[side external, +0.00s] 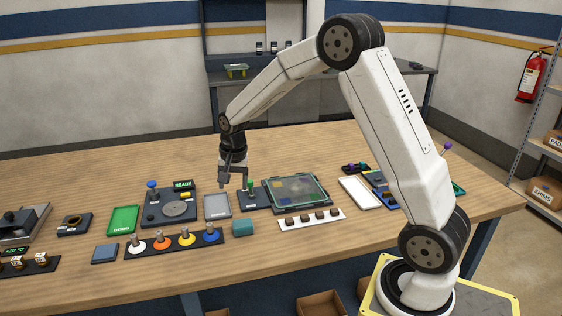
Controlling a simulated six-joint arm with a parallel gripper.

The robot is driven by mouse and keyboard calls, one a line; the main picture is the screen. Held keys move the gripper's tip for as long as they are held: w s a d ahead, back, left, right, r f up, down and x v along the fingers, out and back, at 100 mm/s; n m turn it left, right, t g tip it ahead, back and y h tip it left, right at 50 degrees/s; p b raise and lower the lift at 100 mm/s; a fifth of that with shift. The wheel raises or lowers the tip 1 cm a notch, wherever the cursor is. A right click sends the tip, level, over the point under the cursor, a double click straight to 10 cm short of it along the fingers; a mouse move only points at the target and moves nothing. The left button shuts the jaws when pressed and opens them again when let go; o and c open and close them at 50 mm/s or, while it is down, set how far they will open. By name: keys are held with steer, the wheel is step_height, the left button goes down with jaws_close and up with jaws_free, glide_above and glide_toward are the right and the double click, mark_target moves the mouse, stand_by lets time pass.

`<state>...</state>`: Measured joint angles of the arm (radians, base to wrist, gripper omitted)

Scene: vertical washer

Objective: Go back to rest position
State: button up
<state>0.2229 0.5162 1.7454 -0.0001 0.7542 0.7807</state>
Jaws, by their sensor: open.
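My gripper (234,186) points down over the middle of the wooden table (320,145), in the side external view. Its jaws are open and nothing shows between them. It hangs just above and beside a dark base with a green post (251,185), near the grey tray (217,206). I cannot tell whether the fingertips touch anything. My arm reaches from its base at the right across the table.
A clear-lidded case (297,190) lies right of the gripper. A READY station (170,207), a green tray (123,220) and a strip with several coloured knobs (172,242) lie left. The table's back is clear.

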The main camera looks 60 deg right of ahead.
steer(key=s+a+n, duration=0.3)
steer(key=s+n, duration=0.1)
steer(key=s, duration=0.2)
steer(key=s+a+f+n, duration=0.1)
steer(key=s+a+n, duration=0.2)
steer(key=s, duration=0.4)
steer(key=s+a+n+t, duration=0.1)
steer(key=s+a+n, duration=0.3)
steer(key=s, duration=0.2)
steer(key=shift+s+a+f+n, duration=0.15)
steer(key=shift+a+f+n, duration=0.15)
steer(key=shift+a, duration=0.05)
